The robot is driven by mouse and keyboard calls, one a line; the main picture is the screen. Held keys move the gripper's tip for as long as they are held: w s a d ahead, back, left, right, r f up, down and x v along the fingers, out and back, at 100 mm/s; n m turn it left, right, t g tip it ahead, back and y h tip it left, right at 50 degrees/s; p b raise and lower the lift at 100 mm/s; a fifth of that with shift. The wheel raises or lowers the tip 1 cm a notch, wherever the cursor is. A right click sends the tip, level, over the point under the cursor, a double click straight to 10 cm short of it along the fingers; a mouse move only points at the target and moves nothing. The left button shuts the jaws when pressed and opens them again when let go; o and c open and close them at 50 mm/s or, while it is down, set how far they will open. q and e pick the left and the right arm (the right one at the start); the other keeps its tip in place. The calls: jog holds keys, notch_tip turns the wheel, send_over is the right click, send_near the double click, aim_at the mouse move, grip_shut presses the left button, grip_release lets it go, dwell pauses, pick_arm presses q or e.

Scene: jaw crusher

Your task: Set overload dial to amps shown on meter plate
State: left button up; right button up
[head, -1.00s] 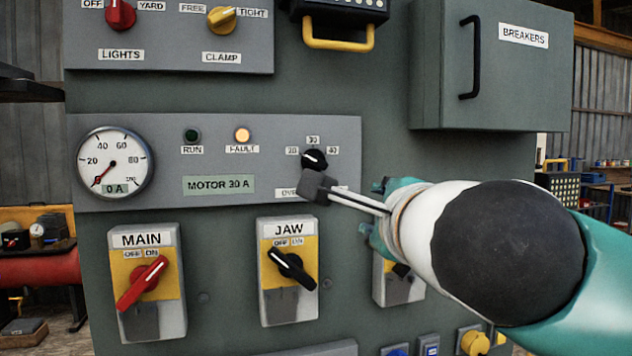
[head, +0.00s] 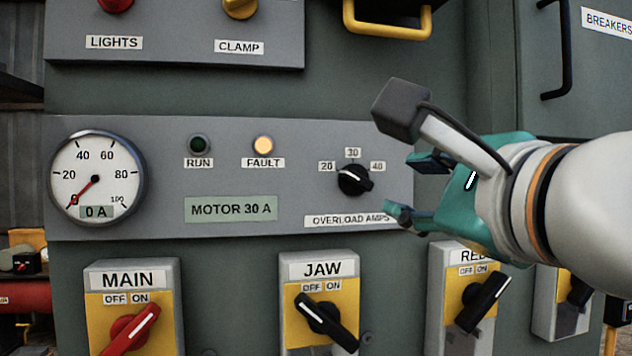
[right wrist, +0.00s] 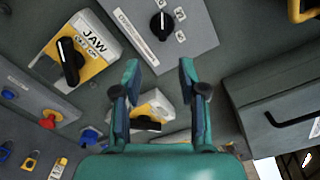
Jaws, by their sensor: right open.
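The overload dial (head: 354,180) is a black knob with a white line, under the labels 20, 30 and 40. Its line points up and left, toward the 20. The plate (head: 230,208) reads MOTOR 30 A. The round meter (head: 96,178) reads 0 A, with its red needle at zero. My right gripper (head: 412,188) is teal, open and empty, just right of the dial and apart from it. In the right wrist view, the dial (right wrist: 162,25) lies beyond the gap between the open fingertips (right wrist: 160,70). My left gripper is not in view.
Below the dial are the MAIN switch (head: 128,328), the JAW switch (head: 325,318) and another black-handled switch (head: 482,300). A yellow handle (head: 388,25) juts out above. The BREAKERS box (head: 540,70) stands at upper right. The FAULT lamp (head: 263,146) is lit; the RUN lamp (head: 199,145) is dark.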

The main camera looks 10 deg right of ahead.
aim_at(360, 181)
jog(key=w+p, duration=0.2)
jog(key=w, duration=1.4)
jog(key=shift+a, duration=0.15)
grip_shut()
